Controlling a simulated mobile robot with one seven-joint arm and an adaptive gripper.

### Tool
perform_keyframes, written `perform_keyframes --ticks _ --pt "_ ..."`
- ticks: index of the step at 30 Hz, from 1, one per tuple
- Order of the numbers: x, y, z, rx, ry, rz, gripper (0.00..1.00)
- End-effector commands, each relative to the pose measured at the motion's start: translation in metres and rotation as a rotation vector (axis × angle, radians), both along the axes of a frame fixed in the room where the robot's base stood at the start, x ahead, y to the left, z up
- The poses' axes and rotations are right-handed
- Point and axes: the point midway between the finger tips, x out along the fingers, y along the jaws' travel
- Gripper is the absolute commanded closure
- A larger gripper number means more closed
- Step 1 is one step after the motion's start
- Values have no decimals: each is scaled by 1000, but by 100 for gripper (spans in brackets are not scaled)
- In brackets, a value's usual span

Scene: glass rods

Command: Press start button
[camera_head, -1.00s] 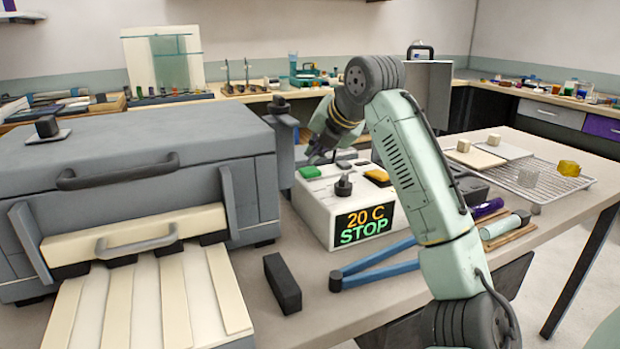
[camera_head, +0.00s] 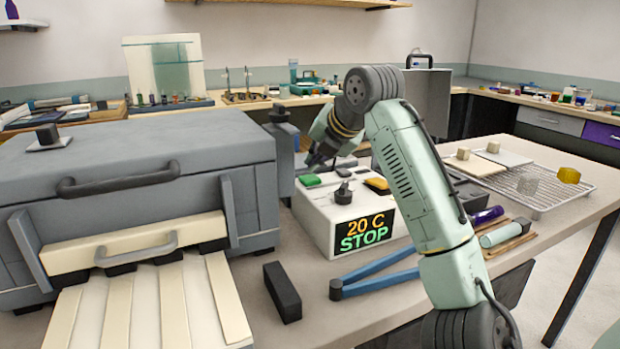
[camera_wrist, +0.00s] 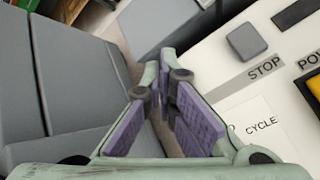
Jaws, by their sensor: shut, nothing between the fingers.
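The white control box (camera_head: 335,222) stands on the bench with its display (camera_head: 364,232) reading "20 C" and "STOP". A green button (camera_head: 309,181) is on its top left, a dark knob (camera_head: 343,194) in the middle and a yellow-orange button (camera_head: 378,184) on the right. In the wrist view, a grey button (camera_wrist: 246,41) sits beside a "STOP" label, with a "CYCLE" label lower down. My gripper (camera_head: 316,160) is shut and empty at the box's back left edge. Its purple-padded fingers (camera_wrist: 166,80) point past the box's edge; the green button does not show there.
A grey furnace-like unit (camera_head: 140,165) stands close left of the box. A black block (camera_head: 282,291) and blue tongs (camera_head: 375,275) lie in front. A wire rack (camera_head: 540,190) is at right. The gap between unit and box is narrow.

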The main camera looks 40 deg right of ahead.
Motion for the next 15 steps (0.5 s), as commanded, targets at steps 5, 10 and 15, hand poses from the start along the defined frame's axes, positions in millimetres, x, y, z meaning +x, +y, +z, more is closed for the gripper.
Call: perform_keyframes --ticks 5,10,15 --pt "0 0 0 0 0 0 100" --pt "0 0 0 0 0 0 100" --pt "0 0 -4 0 -1 1 100"
